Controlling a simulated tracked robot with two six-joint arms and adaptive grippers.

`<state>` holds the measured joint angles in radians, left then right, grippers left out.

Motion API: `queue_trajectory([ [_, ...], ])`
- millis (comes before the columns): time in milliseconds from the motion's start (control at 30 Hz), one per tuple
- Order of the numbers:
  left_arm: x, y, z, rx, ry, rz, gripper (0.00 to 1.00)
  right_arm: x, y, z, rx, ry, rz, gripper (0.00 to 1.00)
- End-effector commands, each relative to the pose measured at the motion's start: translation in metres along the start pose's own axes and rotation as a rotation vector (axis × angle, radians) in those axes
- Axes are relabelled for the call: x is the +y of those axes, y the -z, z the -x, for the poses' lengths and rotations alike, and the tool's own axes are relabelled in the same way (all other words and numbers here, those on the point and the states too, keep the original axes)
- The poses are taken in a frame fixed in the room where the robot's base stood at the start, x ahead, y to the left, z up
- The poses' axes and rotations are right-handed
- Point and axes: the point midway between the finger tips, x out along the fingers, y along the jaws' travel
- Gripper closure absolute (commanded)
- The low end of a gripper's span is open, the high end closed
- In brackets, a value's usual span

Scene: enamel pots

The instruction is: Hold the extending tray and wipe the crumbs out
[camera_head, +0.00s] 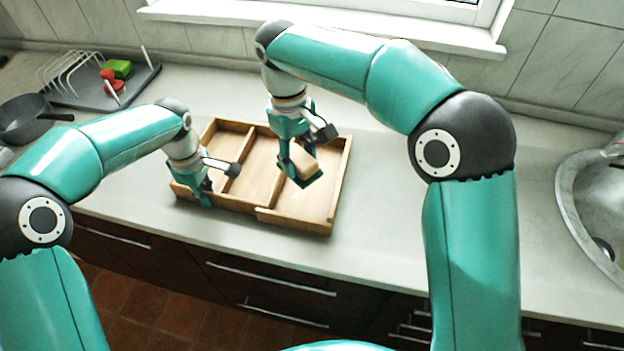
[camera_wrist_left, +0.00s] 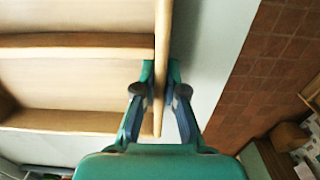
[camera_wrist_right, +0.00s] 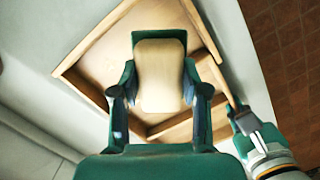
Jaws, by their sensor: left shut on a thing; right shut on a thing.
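The wooden extending tray (camera_head: 318,206) lies on the counter, with dividers making several compartments. Its front wall passes between the fingers of my left gripper (camera_wrist_left: 160,72), which is shut on it near the tray's left front corner; this gripper also shows in the head view (camera_head: 203,194). My right gripper (camera_head: 304,177) is shut on a beige sponge-like block (camera_head: 307,166) over the right compartment. The block (camera_wrist_right: 160,75) sits between both fingers in the right wrist view. I cannot tell whether it touches the tray floor. No crumbs can be made out.
A dark drying mat (camera_head: 132,84) with a wire rack (camera_head: 78,70), a green sponge (camera_head: 120,69) and a red item stands at the back left. A pan (camera_head: 27,120) is at the far left. A metal sink (camera_head: 590,205) is at right. The counter right of the tray is clear.

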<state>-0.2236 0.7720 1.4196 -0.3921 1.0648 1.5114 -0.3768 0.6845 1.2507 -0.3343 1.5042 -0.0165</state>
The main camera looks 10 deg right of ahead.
Motion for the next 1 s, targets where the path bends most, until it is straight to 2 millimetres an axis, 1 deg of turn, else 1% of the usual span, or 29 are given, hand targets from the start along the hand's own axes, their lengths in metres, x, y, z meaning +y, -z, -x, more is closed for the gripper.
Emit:
queue_trajectory([
  [100,0.0,0.0,-0.001,0.0,0.002,0.0,1.0,0.0,0.002,-0.013,-0.002,0.0,0.0,0.83],
  [600,0.0,0.0,-0.001,0.0,0.001,-0.001,1.0,0.0,0.009,-0.062,-0.002,0.0,-0.001,0.83],
  [767,0.0,0.0,-0.001,0.0,0.001,-0.001,1.0,0.0,0.011,-0.071,-0.001,0.0,0.0,0.83],
  [1000,0.0,0.0,-0.001,0.0,0.001,-0.001,1.0,0.0,0.011,-0.072,0.001,0.0,0.0,0.83],
])
